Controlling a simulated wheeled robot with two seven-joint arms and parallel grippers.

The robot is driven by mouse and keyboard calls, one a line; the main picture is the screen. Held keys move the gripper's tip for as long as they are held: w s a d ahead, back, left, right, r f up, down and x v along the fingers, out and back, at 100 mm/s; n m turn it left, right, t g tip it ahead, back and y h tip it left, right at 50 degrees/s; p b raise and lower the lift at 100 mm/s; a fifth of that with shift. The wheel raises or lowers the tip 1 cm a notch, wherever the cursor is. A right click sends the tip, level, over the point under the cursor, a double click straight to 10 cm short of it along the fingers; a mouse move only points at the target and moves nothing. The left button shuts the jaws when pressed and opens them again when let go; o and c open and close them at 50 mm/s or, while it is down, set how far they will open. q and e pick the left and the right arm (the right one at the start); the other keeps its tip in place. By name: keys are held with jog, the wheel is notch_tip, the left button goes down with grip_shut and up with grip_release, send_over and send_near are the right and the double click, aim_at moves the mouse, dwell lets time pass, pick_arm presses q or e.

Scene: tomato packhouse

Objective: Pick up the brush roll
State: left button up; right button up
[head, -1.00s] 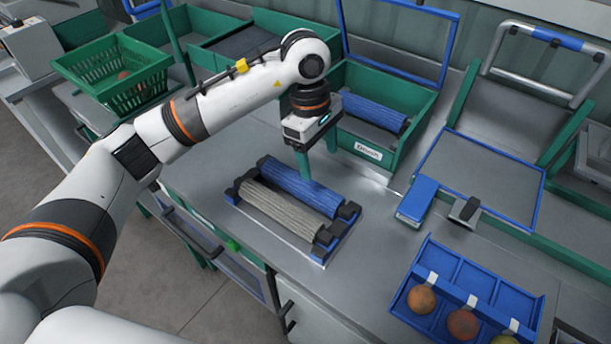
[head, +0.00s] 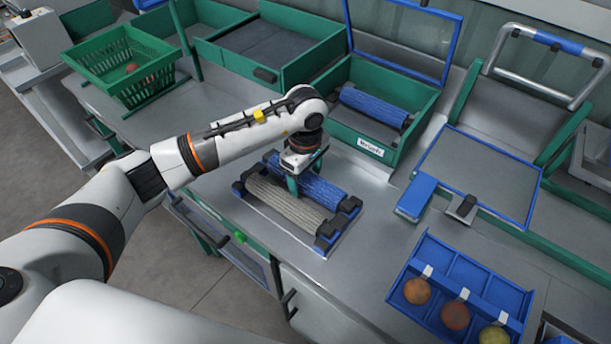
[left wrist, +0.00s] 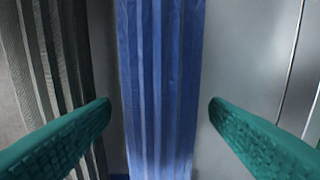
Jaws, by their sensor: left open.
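In the left wrist view, the open green fingers (left wrist: 160,108) stand on either side of the blue roll (left wrist: 158,70), with a gap on each side. The grey roll (left wrist: 50,60) lies left of the left finger there. Another blue roll (head: 372,106) lies in a green bin (head: 345,143). My right gripper is out of view.
A green basket (head: 122,68) stands at the back left. A blue tray (head: 412,262) with round fruit is at the front right. A blue block (head: 415,197) stands right of the cradle. Bare bench (head: 375,215) lies between them.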

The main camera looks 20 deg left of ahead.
pick_arm(q)
jog(key=shift+f, duration=0.45)
jog(key=shift+c, duration=0.2)
jog(key=c, duration=1.1)
jog(key=shift+r, duration=0.15)
